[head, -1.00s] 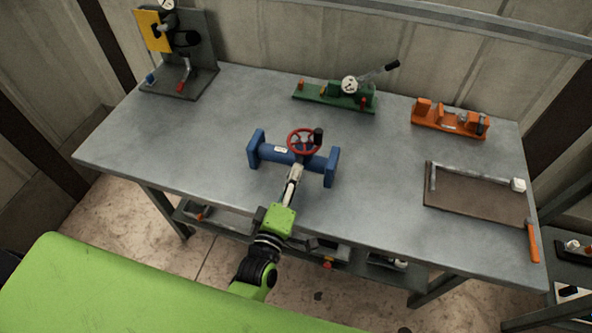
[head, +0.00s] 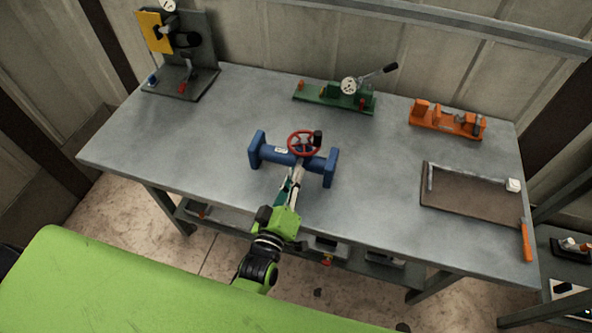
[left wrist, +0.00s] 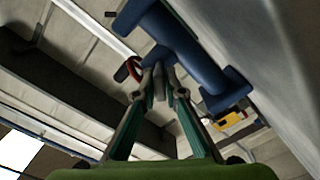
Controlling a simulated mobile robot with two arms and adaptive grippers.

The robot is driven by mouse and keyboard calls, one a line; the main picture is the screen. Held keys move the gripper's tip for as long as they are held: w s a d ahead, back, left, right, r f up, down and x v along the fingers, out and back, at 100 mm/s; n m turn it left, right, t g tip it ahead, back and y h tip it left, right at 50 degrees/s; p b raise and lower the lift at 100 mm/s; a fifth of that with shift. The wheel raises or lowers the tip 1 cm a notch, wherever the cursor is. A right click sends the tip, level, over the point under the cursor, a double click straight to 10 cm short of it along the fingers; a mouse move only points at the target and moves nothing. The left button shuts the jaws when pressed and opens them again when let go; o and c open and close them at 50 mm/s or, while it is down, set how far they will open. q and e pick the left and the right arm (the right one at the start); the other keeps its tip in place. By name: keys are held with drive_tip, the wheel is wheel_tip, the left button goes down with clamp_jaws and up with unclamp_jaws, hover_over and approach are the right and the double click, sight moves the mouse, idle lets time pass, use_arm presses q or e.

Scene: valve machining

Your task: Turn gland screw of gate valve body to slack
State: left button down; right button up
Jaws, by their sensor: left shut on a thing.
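The blue gate valve body (head: 270,151) lies on the workbench with a flange at each end. Its red handwheel (head: 291,142) with a black grip sits on top. My left gripper (head: 298,172) reaches in from the front to the middle of the valve, below the handwheel. In the left wrist view the fingers (left wrist: 160,84) close together on a small part beside the blue body (left wrist: 178,42). That part is the gland screw as far as I can tell, mostly hidden by the fingertips. The handwheel rim (left wrist: 121,72) shows just left of them. My right gripper is not in view.
The grey workbench (head: 200,140) is clear around the valve. A fixture with a yellow plate (head: 154,33) stands back left, a green fixture (head: 318,95) back centre, an orange fixture (head: 432,120) back right. A brown board (head: 465,200) lies at the right.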

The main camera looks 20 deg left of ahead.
use_arm(q)
drive_tip(key=shift+m+p, duration=0.3)
drive_tip(key=shift+m, duration=0.6)
drive_tip(key=shift+f+m, duration=0.1)
drive_tip(key=shift+m, duration=0.4)
drive_tip(key=shift+p, duration=0.3)
drive_tip(key=shift+m, duration=0.5)
drive_tip(key=shift+d+m+p, duration=0.1)
drive_tip(key=shift+m+p, duration=0.25)
drive_tip(key=shift+m, duration=0.45)
